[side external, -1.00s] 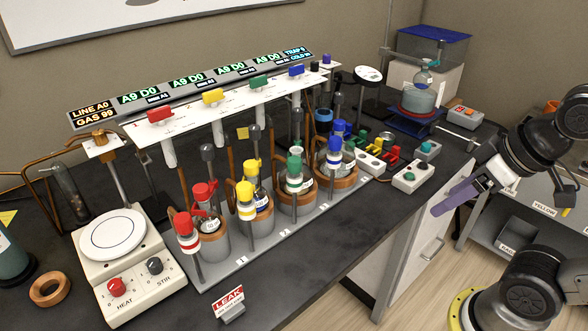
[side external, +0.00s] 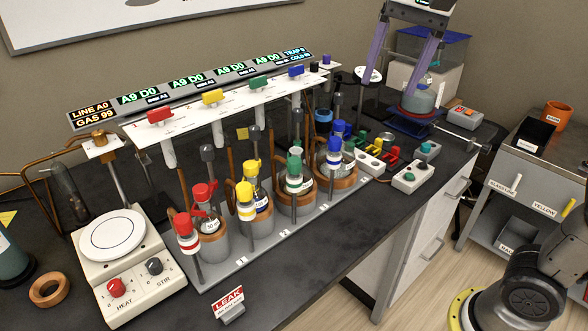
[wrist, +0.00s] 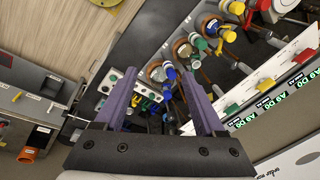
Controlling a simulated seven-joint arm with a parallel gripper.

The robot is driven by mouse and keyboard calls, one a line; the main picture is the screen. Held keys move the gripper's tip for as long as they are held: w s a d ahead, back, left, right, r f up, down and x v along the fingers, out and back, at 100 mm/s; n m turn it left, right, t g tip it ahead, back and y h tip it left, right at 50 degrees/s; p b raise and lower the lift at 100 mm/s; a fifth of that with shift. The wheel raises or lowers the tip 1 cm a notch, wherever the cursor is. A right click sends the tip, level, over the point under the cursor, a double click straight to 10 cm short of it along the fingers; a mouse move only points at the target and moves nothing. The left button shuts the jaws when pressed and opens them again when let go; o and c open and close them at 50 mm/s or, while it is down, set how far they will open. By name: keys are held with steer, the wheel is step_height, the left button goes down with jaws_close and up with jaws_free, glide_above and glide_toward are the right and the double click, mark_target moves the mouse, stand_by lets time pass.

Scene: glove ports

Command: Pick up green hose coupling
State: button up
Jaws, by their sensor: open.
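The green hose coupling (side external: 295,164) stands upright with a white band at the third vessel of the front row, between the yellow and blue ones. In the wrist view a green cap (wrist: 200,43) shows just beyond the right finger's tip. My gripper (side external: 388,98) is open and empty, with long purple fingers pointing down above the far right end of the bench. It is well to the right of the green coupling and apart from it. In the wrist view both fingers of my gripper (wrist: 159,74) are wide apart.
Red (side external: 201,192), yellow (side external: 246,190) and blue (side external: 335,145) couplings stand close by. A valve rail (side external: 235,97) runs behind the row. A round flask on a blue stand (side external: 416,118) is near my fingers. Bare bench (side external: 310,235) lies in front of the row.

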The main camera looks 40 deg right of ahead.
steer(key=w+a+m+g, duration=0.1)
steer(key=w+a, duration=0.2)
steer(key=w, duration=0.3)
steer(key=g, duration=0.1)
glide_above(294, 160)
step_height(294, 160, down, 7)
steer(key=shift+n, duration=0.3)
steer(key=f, duration=0.7)
steer(key=shift+d, duration=0.2)
steer(key=shift+a+f, duration=0.2)
steer(key=shift+f, duration=2.85)
jaws_close()
